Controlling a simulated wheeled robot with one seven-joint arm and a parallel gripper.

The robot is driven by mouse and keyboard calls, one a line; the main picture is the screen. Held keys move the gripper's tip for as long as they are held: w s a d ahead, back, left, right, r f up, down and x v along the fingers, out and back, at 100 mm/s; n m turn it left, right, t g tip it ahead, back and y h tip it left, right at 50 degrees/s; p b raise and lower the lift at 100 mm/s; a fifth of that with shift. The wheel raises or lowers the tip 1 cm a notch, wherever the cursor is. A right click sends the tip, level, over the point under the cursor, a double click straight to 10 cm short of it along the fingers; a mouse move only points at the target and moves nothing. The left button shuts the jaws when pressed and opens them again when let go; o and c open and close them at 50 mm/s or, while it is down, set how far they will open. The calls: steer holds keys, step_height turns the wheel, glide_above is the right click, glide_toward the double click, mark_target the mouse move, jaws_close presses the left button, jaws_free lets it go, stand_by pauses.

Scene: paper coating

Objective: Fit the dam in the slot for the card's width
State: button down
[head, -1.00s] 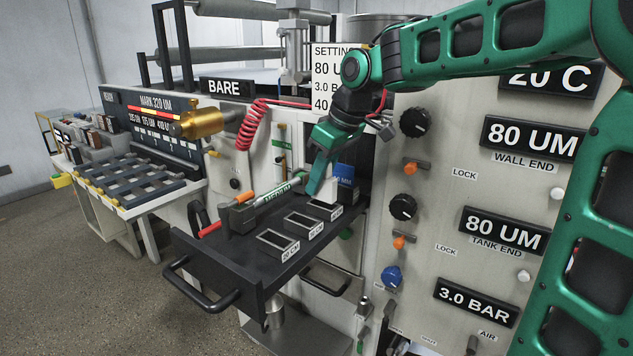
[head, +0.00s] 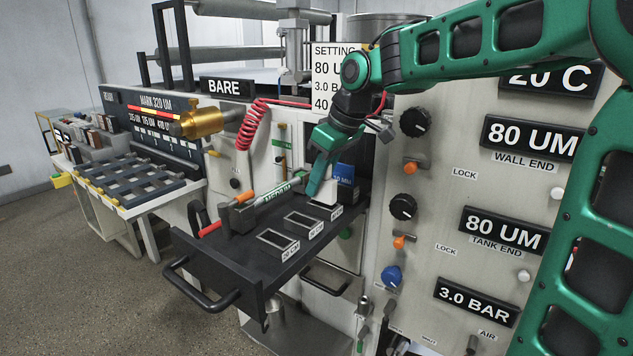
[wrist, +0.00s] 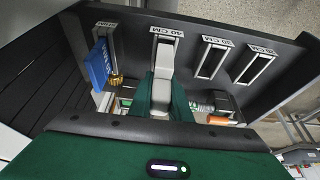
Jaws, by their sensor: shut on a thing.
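My gripper (head: 316,190) is shut on a white dam (head: 327,192), at the inner end of the row of rectangular slots in the dark pulled-out drawer (head: 215,262). In the wrist view my green fingers (wrist: 162,100) pinch the pale dam (wrist: 170,52), which stands at the slot labelled 40 CM (wrist: 166,31). The dam appears to be in that slot, but its foot is hidden, so I cannot tell how deep it sits. The settings card (head: 325,70) hangs behind my arm, showing 80 U, 3.0 B and 40, partly covered.
A blue block (wrist: 97,66) stands beside the dam, close to my fingers. Two empty slots (wrist: 211,60) lie on the other side. A green-banded tool marked MEDIUM (head: 278,197) lies along the drawer's back. The control panel (head: 450,200) rises to the right.

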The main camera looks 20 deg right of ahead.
mark_target(334, 181)
steer(key=shift+f, duration=0.75)
steer(key=c, duration=1.6)
jaws_free()
steer(key=shift+o, duration=0.2)
steer(key=v, duration=1)
steer(key=shift+d+r, duration=0.15)
steer(key=shift+r, duration=0.15)
steer(key=shift+s, duration=0.1)
